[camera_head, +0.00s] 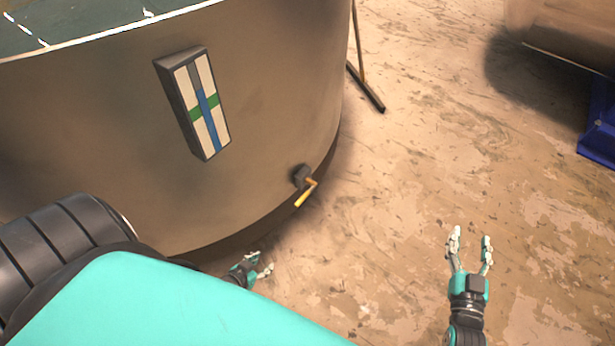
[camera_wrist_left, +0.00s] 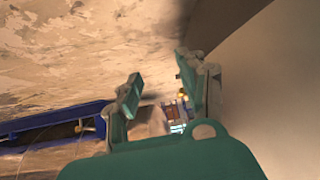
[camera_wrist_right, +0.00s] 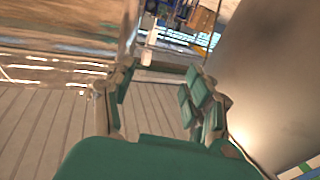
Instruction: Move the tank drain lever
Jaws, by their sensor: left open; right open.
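The tank drain lever (camera_head: 306,192) is a small yellow handle on a dark valve body (camera_head: 300,175), low on the curved wall of a large brownish tank (camera_head: 120,140). The lever slants down to the left. My left gripper (camera_head: 262,268) is open and empty, below and left of the lever, apart from it and near the tank's base. In the left wrist view its fingers (camera_wrist_left: 160,95) are spread beside the tank wall. My right gripper (camera_head: 471,250) is open and empty over the floor, well right of the lever. Its open fingers also show in the right wrist view (camera_wrist_right: 155,100).
A box panel with white, blue and green stripes (camera_head: 195,105) sticks out from the tank wall above the lever. A thin stand (camera_head: 366,85) stands behind the tank. A blue object (camera_head: 600,140) is at the far right. The floor (camera_head: 400,170) between is clear.

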